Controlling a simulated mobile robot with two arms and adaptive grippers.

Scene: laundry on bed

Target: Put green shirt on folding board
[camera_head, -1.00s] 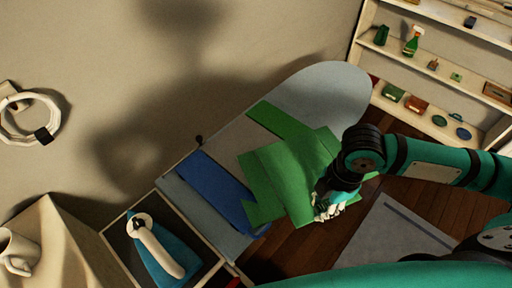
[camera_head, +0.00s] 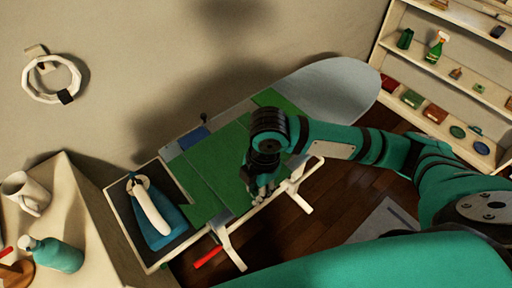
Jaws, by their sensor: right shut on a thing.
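The green shirt (camera_head: 215,164) lies spread over the left and middle part of the grey ironing board (camera_head: 325,90). My right gripper (camera_head: 262,196) is at the shirt's lower right edge, shut on the green fabric; the fingers are partly hidden by the wrist above them. A small blue patch (camera_head: 194,138) shows at the shirt's upper left edge; it looks like the folding board, mostly covered by the shirt. How flat the shirt lies under my wrist is hidden. My left gripper is not in view.
An iron (camera_head: 152,208) rests in the tray at the board's left end. A mug (camera_head: 27,192) and a teal bottle (camera_head: 55,254) stand on the left furniture. Shelves (camera_head: 440,62) with small items are at upper right. The ironing board's right end is bare.

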